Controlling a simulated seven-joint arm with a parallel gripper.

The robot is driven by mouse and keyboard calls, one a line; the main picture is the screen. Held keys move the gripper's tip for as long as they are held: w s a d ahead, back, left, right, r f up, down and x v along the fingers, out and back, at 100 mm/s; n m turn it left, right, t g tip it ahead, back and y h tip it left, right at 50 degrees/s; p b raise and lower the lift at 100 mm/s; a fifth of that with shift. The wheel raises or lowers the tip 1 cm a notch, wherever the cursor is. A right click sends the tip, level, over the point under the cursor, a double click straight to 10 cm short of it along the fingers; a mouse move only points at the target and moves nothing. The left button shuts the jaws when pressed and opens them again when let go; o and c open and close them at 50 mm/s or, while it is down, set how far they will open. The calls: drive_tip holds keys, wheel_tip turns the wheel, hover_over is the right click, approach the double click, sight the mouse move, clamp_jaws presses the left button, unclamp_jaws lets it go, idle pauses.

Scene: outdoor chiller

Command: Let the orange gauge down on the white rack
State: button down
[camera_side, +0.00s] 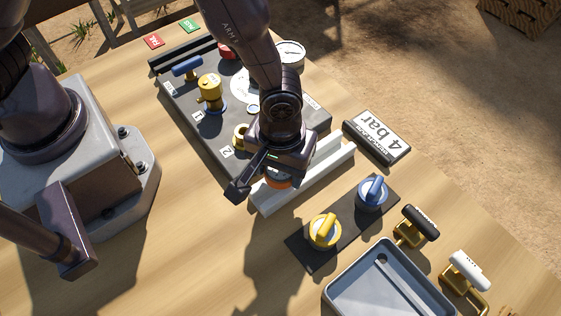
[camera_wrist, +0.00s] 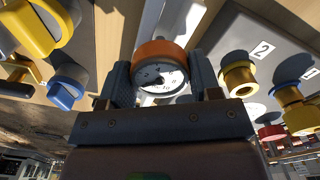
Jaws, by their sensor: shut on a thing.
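The orange gauge (camera_wrist: 160,68) has an orange rim and a white dial, and it sits between the two fingers of my gripper (camera_wrist: 163,80) in the wrist view. My gripper is shut on it. In the side view the gauge (camera_side: 278,182) shows as a small orange edge below my gripper (camera_side: 268,175). The white rack (camera_side: 305,175) is a long rail with raised edges on the table, and my gripper is over its left part. In the wrist view the rack (camera_wrist: 150,30) shows behind the gauge. I cannot tell whether the gauge touches the rack.
A dark panel (camera_side: 195,115) with yellow, blue and red fittings lies behind the rack. A "4 bar" sign (camera_side: 377,136) stands right. A dark plate (camera_side: 310,262) with yellow (camera_side: 324,232) and blue knobs (camera_side: 372,193), and a grey tray (camera_side: 340,285), are in front.

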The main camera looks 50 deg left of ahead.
drive_tip(key=shift+f, duration=0.75)
unclamp_jaws()
drive_tip(key=shift+r, duration=3.45)
wheel_tip(320, 180, up, 13)
